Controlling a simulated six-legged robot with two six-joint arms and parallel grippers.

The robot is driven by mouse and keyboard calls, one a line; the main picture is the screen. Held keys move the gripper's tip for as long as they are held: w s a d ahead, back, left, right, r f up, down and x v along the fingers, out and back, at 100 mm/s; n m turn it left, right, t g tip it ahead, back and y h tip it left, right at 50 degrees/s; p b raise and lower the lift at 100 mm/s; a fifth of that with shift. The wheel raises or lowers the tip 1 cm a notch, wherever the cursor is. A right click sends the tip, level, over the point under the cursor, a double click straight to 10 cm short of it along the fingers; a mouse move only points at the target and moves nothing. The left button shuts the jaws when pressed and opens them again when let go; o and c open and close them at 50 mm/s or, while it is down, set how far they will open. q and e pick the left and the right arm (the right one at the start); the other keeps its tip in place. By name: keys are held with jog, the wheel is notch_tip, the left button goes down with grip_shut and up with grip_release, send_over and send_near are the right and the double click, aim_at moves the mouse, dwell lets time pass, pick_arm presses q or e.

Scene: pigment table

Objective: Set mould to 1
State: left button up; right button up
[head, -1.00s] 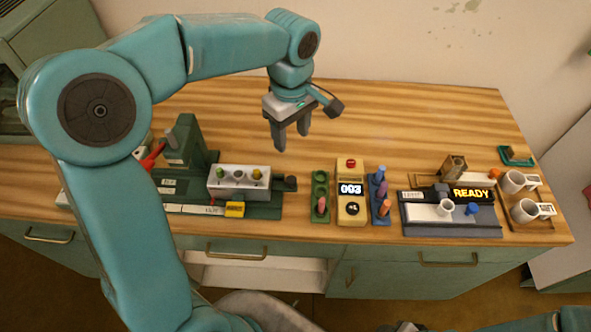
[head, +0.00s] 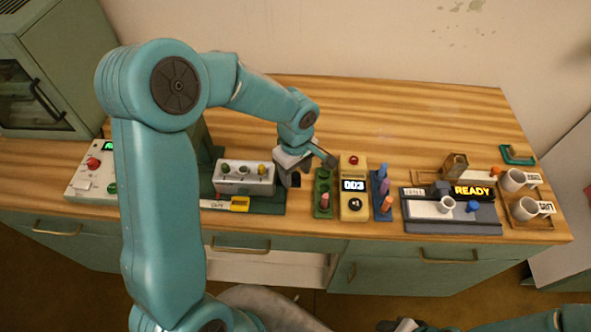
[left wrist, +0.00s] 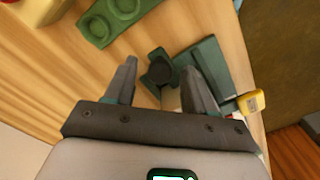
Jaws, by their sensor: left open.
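A green device has a pale block (head: 244,178) with several small coloured knobs on top. At its right end is a dark round knob (left wrist: 162,73), which in the head view (head: 296,180) is partly behind my gripper. My left gripper (head: 289,181) is open over this end. In the left wrist view its two fingers (left wrist: 160,70) stand apart, with the knob between and beyond their tips; I cannot tell whether they touch it. My right gripper (head: 405,325) shows only in part at the bottom edge.
Right of the gripper stand a green holder (head: 323,178), a yellow box (head: 353,205) showing 003, and a blue holder with pegs (head: 382,209). Farther right are a READY station (head: 450,226) and white cups (head: 525,208). The back of the table is clear.

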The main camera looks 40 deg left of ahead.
aim_at(262, 167)
pick_arm(q)
jog(key=shift+s+r, duration=0.1)
jog(key=shift+s, duration=0.05)
jog(key=shift+c, duration=0.6)
grip_shut()
jog(key=s+a+b, duration=0.1)
jog(key=a, duration=0.1)
jog(key=s+a, duration=0.1)
jog(key=a, duration=0.1)
jog(key=s+a+b, duration=0.1)
jog(key=a, duration=0.1)
jog(key=shift+s+a+b, duration=0.1)
jog(key=shift+s+b, duration=0.2)
jog(key=shift+s+a, duration=0.25)
jog(key=shift+a, duration=0.1)
jog(key=shift+d, duration=0.1)
jog(key=shift+w, duration=0.1)
jog(key=shift+o, duration=0.6)
grip_release()
